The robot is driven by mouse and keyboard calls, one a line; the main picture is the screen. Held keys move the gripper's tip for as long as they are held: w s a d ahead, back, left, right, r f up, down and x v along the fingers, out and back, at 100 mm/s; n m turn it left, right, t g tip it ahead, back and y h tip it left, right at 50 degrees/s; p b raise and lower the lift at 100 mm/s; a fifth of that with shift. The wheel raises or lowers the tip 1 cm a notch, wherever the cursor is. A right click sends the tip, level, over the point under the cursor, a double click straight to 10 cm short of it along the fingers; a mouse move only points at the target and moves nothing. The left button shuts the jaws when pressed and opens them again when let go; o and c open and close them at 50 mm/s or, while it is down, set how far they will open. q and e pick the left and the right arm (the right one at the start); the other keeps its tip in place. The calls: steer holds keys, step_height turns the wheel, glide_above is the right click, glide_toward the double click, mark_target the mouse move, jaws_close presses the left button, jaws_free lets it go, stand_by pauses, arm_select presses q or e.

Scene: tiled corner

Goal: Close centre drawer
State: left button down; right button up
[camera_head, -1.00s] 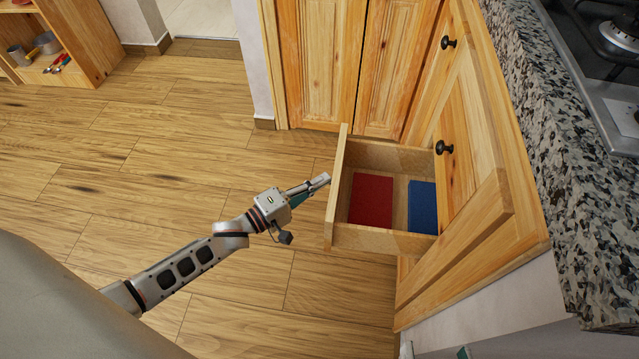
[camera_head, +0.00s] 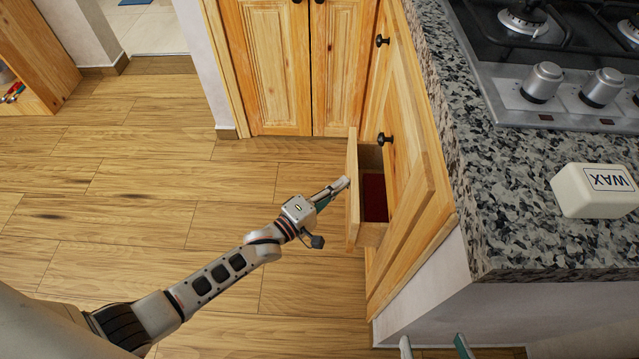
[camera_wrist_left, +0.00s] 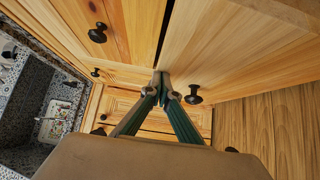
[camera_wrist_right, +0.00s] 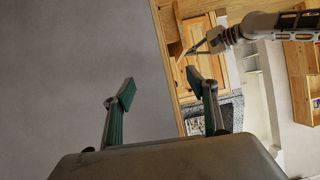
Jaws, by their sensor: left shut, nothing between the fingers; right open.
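The centre drawer (camera_head: 352,190) is partly open, its wooden front standing out from the cabinet face. A red flat object (camera_head: 374,198) lies inside it; the rear of the drawer is hidden under the cabinet. My left gripper (camera_head: 345,183) is shut and empty, with its tips at the outside of the drawer front, seemingly touching it. In the left wrist view the shut fingertips (camera_wrist_left: 161,78) meet against the wood beside a dark knob (camera_wrist_left: 193,96). My right gripper (camera_wrist_right: 160,87) is open and empty in the right wrist view; its fingertips (camera_head: 434,346) also show at the bottom of the head view.
A granite counter (camera_head: 500,190) with a stove (camera_head: 560,60) and a white WAX block (camera_head: 596,190) is at the right. Tall cabinet doors (camera_head: 290,70) stand behind the drawer. The wooden floor (camera_head: 150,220) at the left is clear.

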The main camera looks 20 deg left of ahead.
mark_target(355, 185)
arm_select(q)
steer(key=d, duration=0.1)
steer(key=w+d, duration=0.1)
steer(key=d, duration=0.1)
steer(key=shift+d, duration=0.3)
steer(key=shift+w+d, duration=0.1)
steer(key=shift+d, duration=0.4)
arm_select(e)
steer(key=shift+w+a+r, duration=0.35)
steer(key=shift+r, duration=0.1)
steer(key=shift+d, duration=0.15)
